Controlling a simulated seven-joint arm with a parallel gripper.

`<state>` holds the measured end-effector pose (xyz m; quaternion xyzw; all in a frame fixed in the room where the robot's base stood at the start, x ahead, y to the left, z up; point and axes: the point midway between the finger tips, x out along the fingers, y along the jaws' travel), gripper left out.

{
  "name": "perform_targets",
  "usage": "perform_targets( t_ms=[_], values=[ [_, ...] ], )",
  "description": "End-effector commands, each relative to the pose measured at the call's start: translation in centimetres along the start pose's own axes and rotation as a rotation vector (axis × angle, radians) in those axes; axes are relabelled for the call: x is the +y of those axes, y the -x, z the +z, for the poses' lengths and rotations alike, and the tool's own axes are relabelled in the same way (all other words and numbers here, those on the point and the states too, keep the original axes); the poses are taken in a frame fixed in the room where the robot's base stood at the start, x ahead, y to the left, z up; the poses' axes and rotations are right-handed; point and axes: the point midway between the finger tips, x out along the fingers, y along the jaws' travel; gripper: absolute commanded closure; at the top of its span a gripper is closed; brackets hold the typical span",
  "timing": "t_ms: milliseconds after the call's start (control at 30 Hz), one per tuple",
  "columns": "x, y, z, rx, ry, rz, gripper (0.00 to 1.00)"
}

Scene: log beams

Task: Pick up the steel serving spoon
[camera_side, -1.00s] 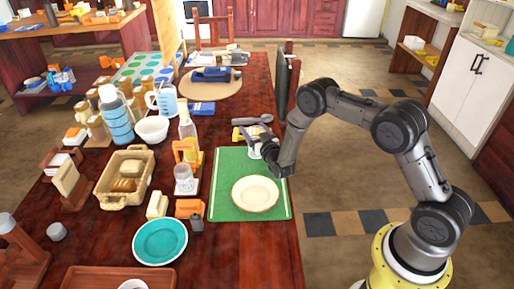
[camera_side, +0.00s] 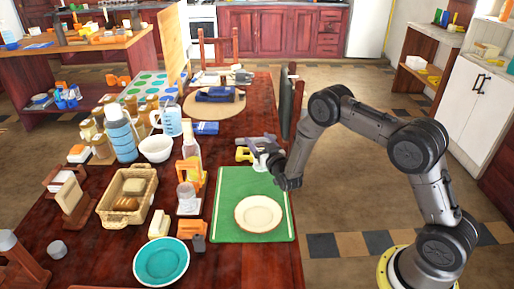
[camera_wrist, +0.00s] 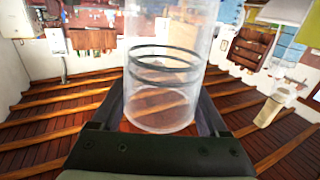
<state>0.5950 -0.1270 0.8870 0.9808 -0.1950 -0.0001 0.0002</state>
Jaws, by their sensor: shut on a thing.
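A grey, elongated shape (camera_side: 246,141), probably the steel serving spoon, shows in the side view just behind my gripper, near the table's right edge. It is small and partly overlapped by my gripper, so I cannot tell if they touch. My gripper (camera_side: 266,152) is above the far edge of the green mat. In the wrist view my gripper (camera_wrist: 162,112) has its fingers on both sides of a clear cylinder (camera_wrist: 163,98) with black rings and is shut on it. The spoon does not show clearly in the wrist view.
The green mat (camera_side: 226,225) bears a cream plate (camera_side: 259,213). A yellow item (camera_side: 244,155) lies beside my gripper. A dark chair (camera_side: 287,98) stands at the right edge.

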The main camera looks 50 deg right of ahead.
Motion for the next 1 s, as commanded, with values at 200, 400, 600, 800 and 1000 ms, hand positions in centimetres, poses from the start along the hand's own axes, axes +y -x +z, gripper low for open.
perform_targets(
  t_ms=[200,400,600,800,1000],
  values=[
    [0.6,3.4,-4.3,0.002,-0.002,0.0,1.0],
    [1.3,7.6,-6.4,0.001,0.0,-0.002,1.0],
    [1.9,10.7,-7.9,0.003,-0.001,-0.001,1.0],
    [2.2,12.3,-8.6,0.002,-0.001,-0.001,1.0],
    [2.3,13.0,-9.0,0.003,0.002,-0.001,1.0]
  ],
)
